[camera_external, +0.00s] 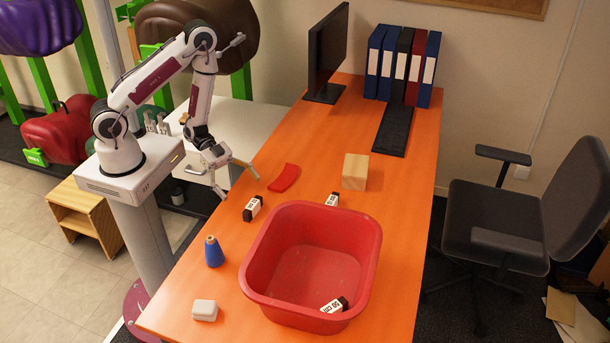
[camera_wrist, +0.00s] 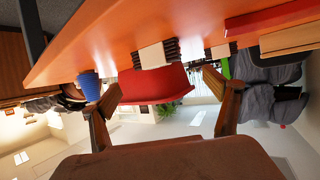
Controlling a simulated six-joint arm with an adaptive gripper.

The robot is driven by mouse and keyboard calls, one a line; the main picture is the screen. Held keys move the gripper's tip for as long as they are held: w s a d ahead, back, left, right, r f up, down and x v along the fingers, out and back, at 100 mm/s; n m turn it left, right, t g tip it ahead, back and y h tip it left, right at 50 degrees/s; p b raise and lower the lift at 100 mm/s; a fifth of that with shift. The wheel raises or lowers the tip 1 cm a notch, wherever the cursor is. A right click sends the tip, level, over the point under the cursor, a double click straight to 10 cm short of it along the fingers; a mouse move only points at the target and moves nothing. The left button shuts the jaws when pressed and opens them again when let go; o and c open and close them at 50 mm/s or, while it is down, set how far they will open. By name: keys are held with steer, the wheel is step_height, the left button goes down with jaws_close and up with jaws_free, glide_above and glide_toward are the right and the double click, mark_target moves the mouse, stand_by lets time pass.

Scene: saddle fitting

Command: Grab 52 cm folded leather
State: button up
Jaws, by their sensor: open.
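Three small dark folded leather pieces with white labels show in the external view. One (camera_external: 253,208) lies on the table left of the red bin, and it shows in the wrist view as a pale label with dark ends (camera_wrist: 152,56). The second (camera_external: 332,200) lies behind the bin, partly hidden by its rim; it also shows in the wrist view (camera_wrist: 221,51). The third (camera_external: 335,305) lies inside the bin and its label seems to read 50 cm. The other two labels are too small to read surely. My gripper (camera_external: 241,187) is open and empty, just behind the left piece.
The red bin (camera_external: 258,257) fills the table's front middle. A red folded item (camera_external: 285,178) and a wooden block (camera_external: 355,172) lie behind. Monitor, keyboard and binders (camera_external: 402,65) are farther back.

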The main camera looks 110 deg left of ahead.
mark_target(252, 203)
steer(key=shift+s+d, duration=0.1)
stand_by(0.5)
steer(key=shift+w+d+f, duration=0.1)
steer(key=shift+w+d, duration=0.05)
steer(key=shift+w, duration=0.15)
steer(key=shift+x, duration=1)
steer(key=shift+w, duration=0.1)
steer(key=shift+x, duration=1.6)
steer(key=shift+w+d+f, duration=0.5)
steer(key=shift+w+f, duration=0.05)
steer(key=shift+w, duration=0.05)
steer(key=shift+c, duration=0.5)
